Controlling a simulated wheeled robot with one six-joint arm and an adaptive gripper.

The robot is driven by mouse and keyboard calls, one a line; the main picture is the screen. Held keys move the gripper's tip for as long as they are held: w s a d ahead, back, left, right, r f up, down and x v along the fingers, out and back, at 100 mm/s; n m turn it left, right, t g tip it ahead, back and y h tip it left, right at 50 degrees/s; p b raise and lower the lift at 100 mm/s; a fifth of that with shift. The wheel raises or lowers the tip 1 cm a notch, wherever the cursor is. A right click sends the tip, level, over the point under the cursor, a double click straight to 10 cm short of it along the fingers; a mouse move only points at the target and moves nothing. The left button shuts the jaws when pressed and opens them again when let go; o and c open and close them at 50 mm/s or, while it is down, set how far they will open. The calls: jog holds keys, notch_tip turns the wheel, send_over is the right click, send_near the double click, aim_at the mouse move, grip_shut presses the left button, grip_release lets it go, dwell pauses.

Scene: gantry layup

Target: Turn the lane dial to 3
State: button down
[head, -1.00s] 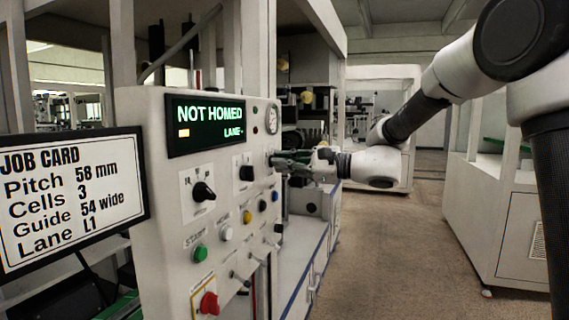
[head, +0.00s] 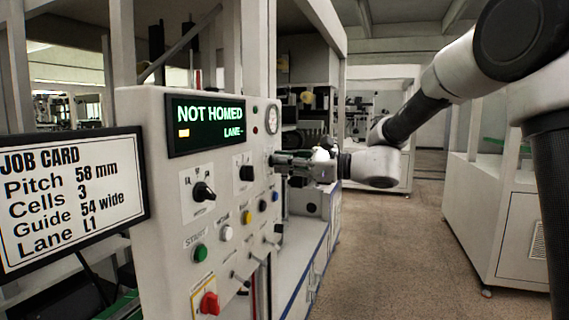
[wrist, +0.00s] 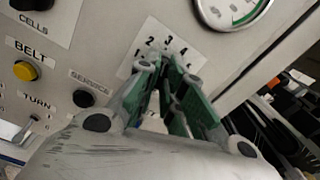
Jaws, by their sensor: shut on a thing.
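The lane dial's white number plate (wrist: 150,42) shows in the wrist view, with 2, 3 and 4 readable and part of another mark at the left. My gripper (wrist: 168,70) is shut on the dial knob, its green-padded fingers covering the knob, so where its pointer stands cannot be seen. In the head view my gripper (head: 277,160) reaches the panel's right side from the right, and the dial is hidden there. The display (head: 207,124) reads NOT HOMED, with LANE and a dash below.
Beside the dial are a gauge (wrist: 232,10), a black service button (wrist: 83,98) and a yellow belt button (wrist: 25,71). Two black knobs (head: 203,191) (head: 246,173) and a red button (head: 209,303) are on the panel. The job card (head: 70,200) says Lane L1. Open floor lies right.

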jog(key=shift+f, duration=0.1)
jog(key=c, duration=1.5)
grip_release()
jog(key=shift+c, duration=0.2)
jog(key=shift+d, duration=0.1)
jog(key=v, duration=1.2)
